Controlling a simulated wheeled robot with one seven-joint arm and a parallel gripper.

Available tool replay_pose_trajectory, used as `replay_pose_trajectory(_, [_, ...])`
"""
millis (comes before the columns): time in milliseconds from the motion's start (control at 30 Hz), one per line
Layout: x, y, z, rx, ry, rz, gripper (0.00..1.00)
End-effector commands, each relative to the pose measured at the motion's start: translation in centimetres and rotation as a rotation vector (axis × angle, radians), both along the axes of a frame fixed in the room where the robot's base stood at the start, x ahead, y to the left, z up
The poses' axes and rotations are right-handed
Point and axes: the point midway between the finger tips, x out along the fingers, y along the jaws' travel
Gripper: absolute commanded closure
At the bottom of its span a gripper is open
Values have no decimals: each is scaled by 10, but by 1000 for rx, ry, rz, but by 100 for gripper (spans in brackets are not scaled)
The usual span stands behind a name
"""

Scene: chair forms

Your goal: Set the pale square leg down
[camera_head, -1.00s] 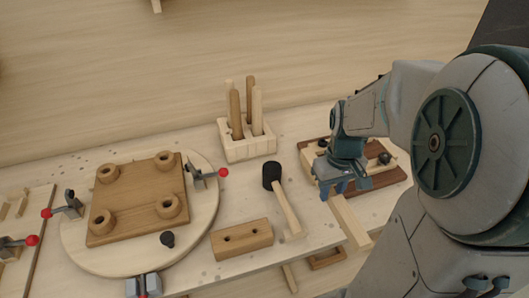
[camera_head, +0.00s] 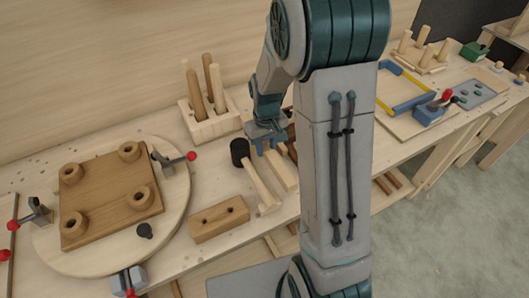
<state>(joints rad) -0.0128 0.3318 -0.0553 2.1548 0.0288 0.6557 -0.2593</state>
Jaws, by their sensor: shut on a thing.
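My gripper (camera_head: 269,149) points down over the bench, just right of the mallet head, shut on the upper end of the pale square leg (camera_head: 284,175). The leg slants down and to the right from the fingers, beside the mallet handle. I cannot tell whether its lower end touches the bench top. My own arm stands in front and hides the bench to the right of the leg.
A black-headed mallet (camera_head: 240,152) lies close left of the leg. A two-hole wooden block (camera_head: 219,219), a holder of upright legs (camera_head: 213,127) and a round turntable (camera_head: 50,240) with a clamped brown seat (camera_head: 104,195) stand further left. Beyond my arm is a blue-and-yellow frame (camera_head: 402,99).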

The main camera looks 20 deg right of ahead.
Motion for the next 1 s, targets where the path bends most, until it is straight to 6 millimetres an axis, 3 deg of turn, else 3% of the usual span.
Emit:
replay_pose_trajectory(167, [4, 2, -8, 1, 2, -1, 99])
replay_pose_trajectory(433, [4, 2, -40, 1, 2, -1, 99])
replay_pose_trajectory(867, [4, 2, -48, 0, -1, -1, 99])
replay_pose_trajectory(900, [4, 2, -46, 0, 0, -1, 63])
replay_pose_trajectory(967, [4, 2, -46, 0, 0, -1, 50])
replay_pose_trajectory(1000, [4, 2, -46, 0, 0, -1, 50])
